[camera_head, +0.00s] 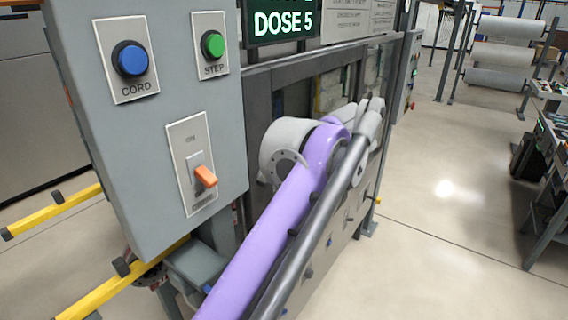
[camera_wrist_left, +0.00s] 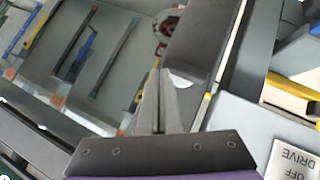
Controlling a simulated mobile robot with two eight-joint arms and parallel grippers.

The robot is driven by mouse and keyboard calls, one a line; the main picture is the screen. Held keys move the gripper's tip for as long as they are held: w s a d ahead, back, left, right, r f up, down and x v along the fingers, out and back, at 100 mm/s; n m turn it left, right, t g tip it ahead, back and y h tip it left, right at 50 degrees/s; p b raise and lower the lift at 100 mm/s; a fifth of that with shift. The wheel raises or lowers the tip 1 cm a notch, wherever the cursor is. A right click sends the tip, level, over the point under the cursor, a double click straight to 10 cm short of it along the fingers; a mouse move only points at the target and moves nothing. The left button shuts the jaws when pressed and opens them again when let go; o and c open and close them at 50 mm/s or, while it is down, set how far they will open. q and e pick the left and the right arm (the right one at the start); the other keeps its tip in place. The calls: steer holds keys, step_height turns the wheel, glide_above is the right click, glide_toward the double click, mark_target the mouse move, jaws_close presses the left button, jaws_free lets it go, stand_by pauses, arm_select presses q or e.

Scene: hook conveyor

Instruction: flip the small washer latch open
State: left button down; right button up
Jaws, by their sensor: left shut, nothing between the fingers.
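My left gripper (camera_wrist_left: 160,76) shows in the left wrist view with its two grey fingers together and nothing between them. Its tips lie over or beside a dark grey panel edge (camera_wrist_left: 205,42). A small white half-round shape (camera_wrist_left: 181,80) is just right of the fingertips. I cannot tell whether it is part of the small washer latch, and no latch can be clearly picked out in either view. In the head view a purple arm link of mine reaches toward the machine front (camera_head: 345,205), and I cannot clearly make out a gripper there. My right gripper is not in view.
A grey control box (camera_head: 150,180) has a blue CORD button (camera_head: 131,60), a green STEP button (camera_head: 213,45) and an orange switch (camera_head: 205,176). A DOSE 5 display (camera_head: 283,22) is above the machine. Yellow bars (camera_head: 55,208) stick out left. Open floor (camera_head: 440,180) lies right.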

arm_select(q)
steer(key=s+d+r+p, duration=0.3)
steer(key=d+r, duration=0.2)
steer(key=r, duration=0.6)
steer(key=shift+s+d, duration=0.4)
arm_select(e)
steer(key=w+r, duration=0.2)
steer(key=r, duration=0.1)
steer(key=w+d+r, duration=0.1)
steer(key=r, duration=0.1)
arm_select(q)
steer(key=shift+s, duration=0.25)
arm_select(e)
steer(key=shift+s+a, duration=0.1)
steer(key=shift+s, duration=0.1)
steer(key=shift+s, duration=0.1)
